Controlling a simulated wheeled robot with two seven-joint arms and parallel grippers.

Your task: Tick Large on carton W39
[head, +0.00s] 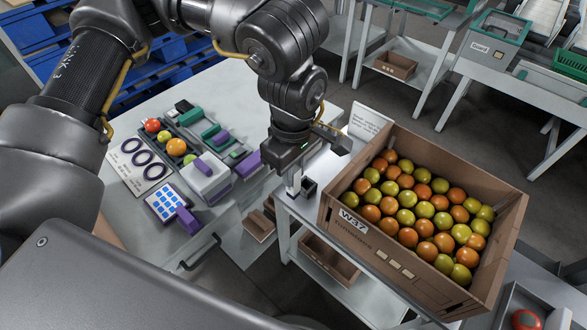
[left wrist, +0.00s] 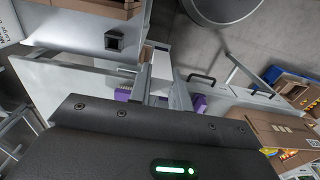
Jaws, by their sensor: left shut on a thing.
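A brown open carton (head: 340,217) stands on the pale bench at the right in the head view. Its label (head: 353,221) seems to read W37, not W39. It is full of red-orange and yellow-green tomatoes. Pale boxes (head: 395,263) sit in a row on its near side, too small to read. My left gripper (head: 293,188) points down left of the carton, apart from it. It also shows in the left wrist view (left wrist: 160,95). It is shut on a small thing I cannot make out. A small black holder (head: 309,187) stands beside the fingers. My right gripper is out of view.
A white printed card (head: 368,122) stands behind the carton. A second bench (head: 493,62) stands at the back right. Floor shows between the tables.

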